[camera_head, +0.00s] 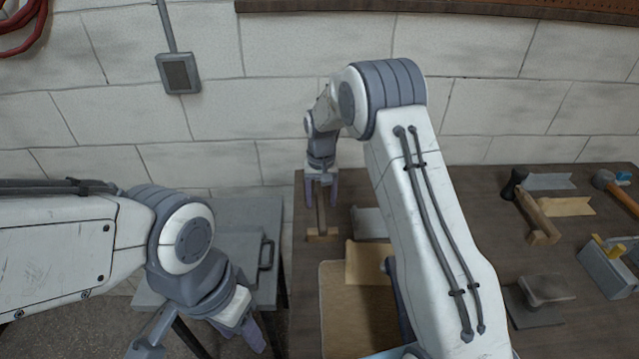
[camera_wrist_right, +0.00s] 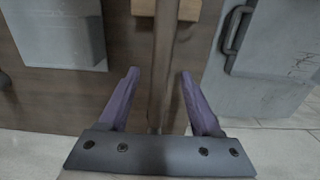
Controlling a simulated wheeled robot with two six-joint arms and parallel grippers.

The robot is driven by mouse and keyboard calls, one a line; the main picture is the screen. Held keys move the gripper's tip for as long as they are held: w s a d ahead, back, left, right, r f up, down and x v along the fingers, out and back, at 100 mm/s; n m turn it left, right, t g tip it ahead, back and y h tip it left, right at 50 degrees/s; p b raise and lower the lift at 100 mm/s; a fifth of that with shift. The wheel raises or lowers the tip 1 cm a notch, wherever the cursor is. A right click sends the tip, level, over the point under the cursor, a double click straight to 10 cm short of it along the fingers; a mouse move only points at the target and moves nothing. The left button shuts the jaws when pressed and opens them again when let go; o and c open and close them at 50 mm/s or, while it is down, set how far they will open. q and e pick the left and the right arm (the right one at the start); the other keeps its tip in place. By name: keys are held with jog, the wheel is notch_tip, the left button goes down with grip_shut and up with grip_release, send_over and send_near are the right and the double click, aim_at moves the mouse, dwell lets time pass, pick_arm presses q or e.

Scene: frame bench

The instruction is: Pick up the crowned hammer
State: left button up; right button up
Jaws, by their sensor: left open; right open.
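My right gripper (camera_head: 321,200) is open and points down at the bench's left end. Its purple fingers stand on either side of a wooden hammer handle (camera_wrist_right: 162,60), apart from it on both sides in the right wrist view. In the head view this handle (camera_head: 321,222) reaches a small wooden block (camera_head: 322,236). This hammer's head cannot be made out, so I cannot tell whether it is crowned. A dark-headed hammer (camera_head: 527,205) and another hammer (camera_head: 613,185) lie further right. My left gripper (camera_head: 248,333) is open and empty at lower left.
A brown workbench (camera_head: 460,200) holds metal plates, tan sheets (camera_head: 566,206) and a grey toolbox (camera_head: 608,272) on the right. A brown board (camera_head: 350,300) lies in front. A grey cabinet (camera_head: 225,250) with a handle stands left of the bench. A block wall is behind.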

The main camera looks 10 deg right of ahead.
notch_tip(320, 180, down, 2)
jog(key=shift+f, duration=0.1)
grip_shut()
dwell(1.5)
